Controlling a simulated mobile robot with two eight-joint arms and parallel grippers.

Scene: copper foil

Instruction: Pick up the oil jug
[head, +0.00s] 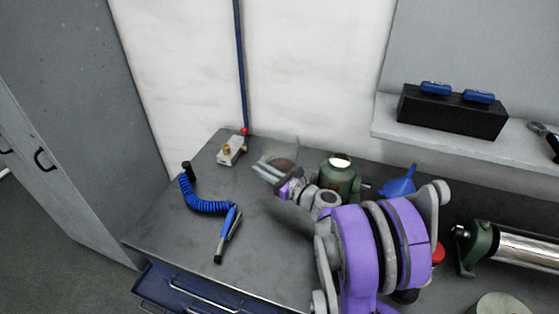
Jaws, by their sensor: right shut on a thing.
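A translucent, pale jug (285,155) with a brownish patch low inside stands out against the wall near the back edge of the workbench; I take it to be the oil jug. My right arm comes in from the lower right, and its gripper (268,172) is at the jug, shut on it. The fingers and wrist hide part of the jug's lower side. I cannot tell whether the jug touches the bench. My left gripper is not in view.
A green metal body (340,178) and a blue funnel (398,182) stand right of the jug. A blue coiled air hose with a blow gun (228,232) lies left. A green-ended chrome cylinder (510,243) is at right. The bench's front-left (165,236) is bare.

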